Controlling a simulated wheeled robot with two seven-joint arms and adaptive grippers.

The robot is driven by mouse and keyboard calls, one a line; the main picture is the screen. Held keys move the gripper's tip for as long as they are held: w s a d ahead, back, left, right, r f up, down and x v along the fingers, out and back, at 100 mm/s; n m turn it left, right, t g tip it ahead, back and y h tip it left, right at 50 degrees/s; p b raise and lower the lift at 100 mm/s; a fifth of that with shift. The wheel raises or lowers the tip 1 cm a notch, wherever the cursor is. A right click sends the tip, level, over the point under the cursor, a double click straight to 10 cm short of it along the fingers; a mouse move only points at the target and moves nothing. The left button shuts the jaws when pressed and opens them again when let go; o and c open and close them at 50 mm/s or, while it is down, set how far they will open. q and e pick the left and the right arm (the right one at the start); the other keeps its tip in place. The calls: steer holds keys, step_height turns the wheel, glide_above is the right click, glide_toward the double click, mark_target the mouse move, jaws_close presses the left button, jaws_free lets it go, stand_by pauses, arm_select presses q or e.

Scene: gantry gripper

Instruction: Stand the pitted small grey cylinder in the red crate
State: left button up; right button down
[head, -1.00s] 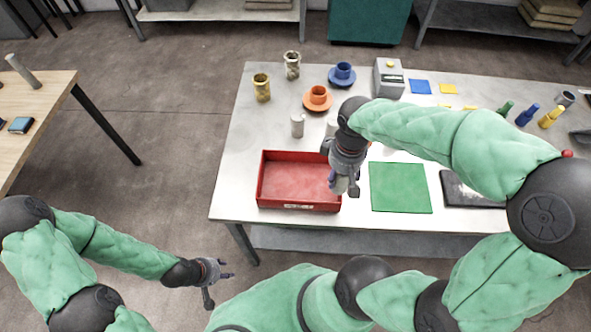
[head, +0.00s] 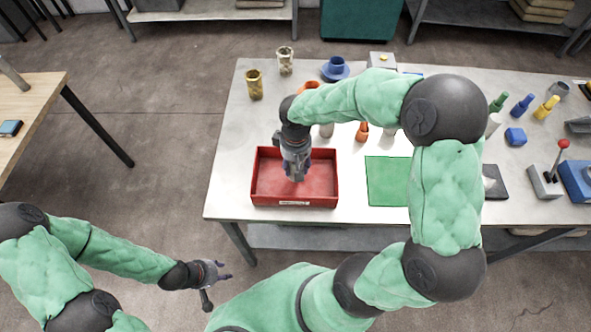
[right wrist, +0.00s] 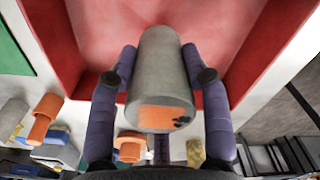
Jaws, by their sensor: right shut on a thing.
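My right gripper (head: 297,175) is over the red crate (head: 262,202). It is shut on a grey cylinder (right wrist: 160,60), which shows between the fingers in the right wrist view. No other thing shows in the crate. My left gripper (head: 217,285) is open and empty, over the floor left of the table.
A green mat (head: 385,182) lies right of the crate. Behind stand a brass cup (head: 255,85), a patterned cup (head: 285,61) and a blue cup on a saucer (head: 336,68). Several tools and blocks crowd the table's right. My right arm covers the table's middle.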

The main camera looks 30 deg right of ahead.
steer(key=shift+w+f, duration=0.1)
steer(key=shift+f, duration=1.5)
steer(key=shift+f+b, duration=0.15)
steer(key=shift+b, duration=0.2)
steer(key=c, duration=0.6)
jaws_free()
step_height(320, 180, up, 12)
steer(key=shift+a+r+p, duration=0.1)
steer(key=shift+r+p, duration=0.05)
steer(key=shift+p, duration=1.05)
